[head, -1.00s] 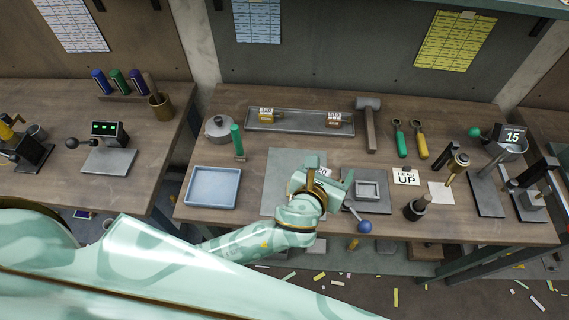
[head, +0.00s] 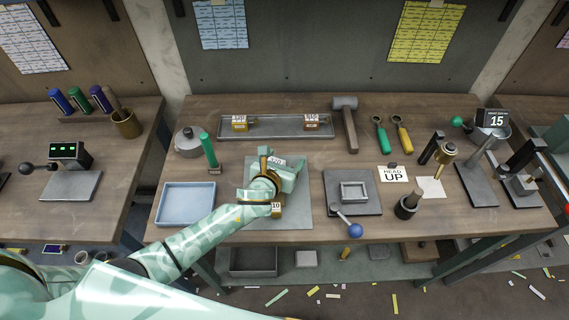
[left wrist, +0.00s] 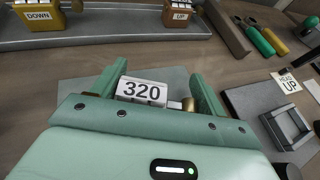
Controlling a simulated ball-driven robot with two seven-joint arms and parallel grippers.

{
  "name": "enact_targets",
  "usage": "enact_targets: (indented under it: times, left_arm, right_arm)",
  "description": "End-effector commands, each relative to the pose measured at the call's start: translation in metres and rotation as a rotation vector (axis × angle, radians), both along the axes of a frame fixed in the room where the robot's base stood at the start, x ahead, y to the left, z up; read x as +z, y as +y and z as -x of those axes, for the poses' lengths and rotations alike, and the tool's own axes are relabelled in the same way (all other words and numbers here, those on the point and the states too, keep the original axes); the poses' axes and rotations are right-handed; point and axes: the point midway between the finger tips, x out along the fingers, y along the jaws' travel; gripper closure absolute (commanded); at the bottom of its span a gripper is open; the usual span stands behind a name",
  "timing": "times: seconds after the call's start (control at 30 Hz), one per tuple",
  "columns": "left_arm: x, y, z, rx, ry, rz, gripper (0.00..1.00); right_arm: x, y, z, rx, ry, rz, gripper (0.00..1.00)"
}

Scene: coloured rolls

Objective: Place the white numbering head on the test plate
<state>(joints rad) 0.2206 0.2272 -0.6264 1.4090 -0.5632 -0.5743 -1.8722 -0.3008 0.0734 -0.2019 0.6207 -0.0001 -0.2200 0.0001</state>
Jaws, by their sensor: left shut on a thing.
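The white numbering head, a small block marked 320 (left wrist: 142,91), sits between my left gripper's green fingers (left wrist: 155,92). A brass-coloured knob shows at its right. In the head view, my left gripper (head: 279,164) is shut on the white block (head: 277,160), over the flat grey sheet (head: 294,207). Whether the block touches the sheet I cannot tell. A dark plate with a raised square frame (head: 354,191) and a blue-ball lever (head: 355,230) is right of my gripper. I cannot tell which surface is the test plate. My right gripper is out of view.
A blue tray (head: 187,203) and green-handled tool (head: 209,151) stand left. A mallet (head: 347,123) and a HEAD UP card (head: 393,174) are to the right.

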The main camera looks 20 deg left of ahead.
Motion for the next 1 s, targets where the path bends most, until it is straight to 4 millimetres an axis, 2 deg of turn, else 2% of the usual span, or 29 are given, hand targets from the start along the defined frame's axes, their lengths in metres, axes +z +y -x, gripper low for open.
enact_targets:
  times: [0.03, 0.37, 0.4, 0.43, 0.47, 0.8, 0.87, 1.0]
  left_arm:
    - [-0.005, 0.000, 0.000, 0.000, 0.000, 0.000, 0.51]
    - [-0.006, 0.000, 0.000, 0.000, -0.001, -0.001, 0.51]
    - [-0.005, 0.000, 0.000, 0.000, -0.001, -0.001, 0.15]
    - [-0.005, 0.000, 0.000, 0.000, -0.001, -0.001, 0.07]
    - [-0.005, 0.000, 0.000, 0.000, -0.001, -0.001, 0.04]
    - [0.000, 0.000, 0.002, 0.000, -0.001, -0.001, 0.04]
    - [0.004, 0.001, 0.010, -0.001, -0.001, 0.000, 0.04]
    - [0.017, 0.004, 0.037, -0.001, -0.001, 0.000, 0.04]
  right_arm:
    - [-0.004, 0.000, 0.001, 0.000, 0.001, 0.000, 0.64]
    - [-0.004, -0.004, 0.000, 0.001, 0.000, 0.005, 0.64]
    - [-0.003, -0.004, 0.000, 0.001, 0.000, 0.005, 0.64]
    - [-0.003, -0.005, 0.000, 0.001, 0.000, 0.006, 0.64]
    - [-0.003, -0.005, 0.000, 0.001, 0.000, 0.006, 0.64]
    - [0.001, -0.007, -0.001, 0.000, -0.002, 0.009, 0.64]
    - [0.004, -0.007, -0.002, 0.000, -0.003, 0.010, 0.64]
    - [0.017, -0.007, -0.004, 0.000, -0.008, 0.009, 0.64]
